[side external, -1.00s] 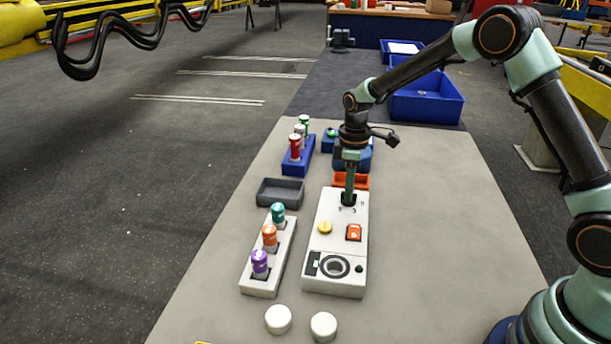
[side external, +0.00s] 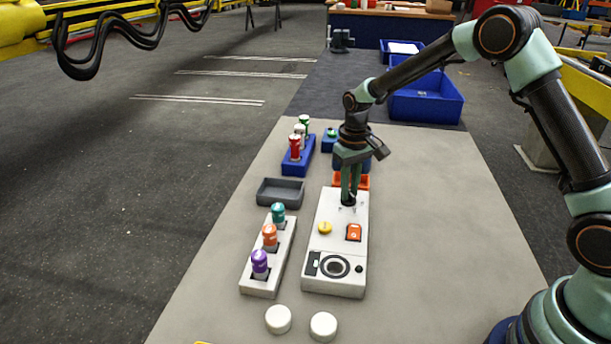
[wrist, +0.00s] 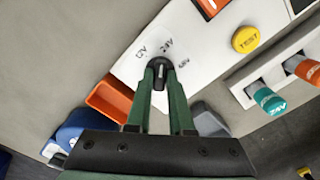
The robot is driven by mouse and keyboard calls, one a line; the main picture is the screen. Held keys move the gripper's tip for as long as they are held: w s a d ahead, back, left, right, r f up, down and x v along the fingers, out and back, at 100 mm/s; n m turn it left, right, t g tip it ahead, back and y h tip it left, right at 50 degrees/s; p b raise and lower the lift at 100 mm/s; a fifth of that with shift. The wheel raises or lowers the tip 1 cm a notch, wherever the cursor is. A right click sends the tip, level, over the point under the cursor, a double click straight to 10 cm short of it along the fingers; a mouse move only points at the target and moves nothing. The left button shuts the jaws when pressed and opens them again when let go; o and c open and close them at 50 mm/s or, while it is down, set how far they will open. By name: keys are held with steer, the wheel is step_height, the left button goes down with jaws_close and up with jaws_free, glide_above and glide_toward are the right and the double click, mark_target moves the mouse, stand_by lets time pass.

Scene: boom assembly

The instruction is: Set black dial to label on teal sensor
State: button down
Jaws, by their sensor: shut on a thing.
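The black dial (side external: 348,201) stands on the far end of the white panel (side external: 318,258). My gripper (side external: 349,192) points down from above and is shut on the dial. In the wrist view the dial (wrist: 160,64) sits between my green fingertips (wrist: 160,69), with a pale pointer mark on its top. The printed labels 12V, 24V and 48V fan around it. The pointer faces roughly towards 24V, but its exact alignment is hard to tell. The teal sensor (side external: 278,212) stands at the far end of a white holder; in the wrist view the teal sensor (wrist: 268,101) reads 24V.
The panel also has a yellow TEST button (side external: 325,228), an orange switch (side external: 354,232) and a round socket (side external: 335,266). Orange (side external: 269,233) and purple (side external: 260,260) sensors share the holder (side external: 262,288). A grey tray (side external: 280,191) lies left; an orange tray (wrist: 104,99) is beyond the panel.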

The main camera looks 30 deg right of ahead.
steer(key=shift+m, duration=0.8)
steer(key=shift+r, duration=0.1)
steer(key=c, duration=0.8)
jaws_free()
step_height(320, 180, up, 12)
